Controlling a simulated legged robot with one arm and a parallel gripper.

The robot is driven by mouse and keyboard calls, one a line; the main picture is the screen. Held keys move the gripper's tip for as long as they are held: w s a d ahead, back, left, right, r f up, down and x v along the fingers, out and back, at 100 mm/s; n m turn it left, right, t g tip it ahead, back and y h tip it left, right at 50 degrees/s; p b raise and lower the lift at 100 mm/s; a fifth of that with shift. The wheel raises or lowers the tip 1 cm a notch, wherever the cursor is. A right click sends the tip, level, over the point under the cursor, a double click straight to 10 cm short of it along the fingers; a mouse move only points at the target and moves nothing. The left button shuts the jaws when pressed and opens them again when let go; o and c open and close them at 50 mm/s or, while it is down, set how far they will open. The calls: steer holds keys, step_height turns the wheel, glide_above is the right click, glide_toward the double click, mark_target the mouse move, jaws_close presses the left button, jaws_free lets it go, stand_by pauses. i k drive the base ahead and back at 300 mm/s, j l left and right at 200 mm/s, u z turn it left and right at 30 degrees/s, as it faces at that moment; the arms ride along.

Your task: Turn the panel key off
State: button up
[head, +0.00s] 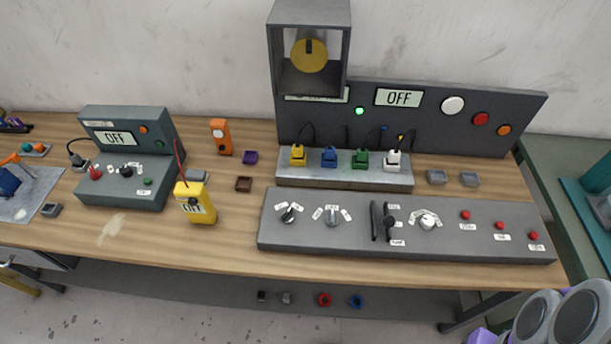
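A yellow disc (303,62) with a short black piece across its upper part sits inside an open grey box at the top of the panel; it looks like a key switch, but I cannot be sure it is the panel key. The dark upright panel (430,122) below carries a display (398,97) reading OFF, a lit green lamp (359,111), and white, red and orange round buttons. A second display beside it is partly hidden by the box. My gripper's fingers are not in view; rounded grey parts at the lower right look like my arm.
A grey console (300,242) with knobs, a lever and red buttons lies along the bench front. Coloured plugs stand on a ledge (345,180) behind it. A teal device (118,190) and a yellow meter (195,203) stand left. Bare wood (130,250) shows front left.

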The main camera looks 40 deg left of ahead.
mark_target(288, 216)
steer(key=u, duration=1.85)
steer(key=i+j+u, duration=0.15)
steer(key=i+u, duration=0.2)
steer(key=k, duration=0.05)
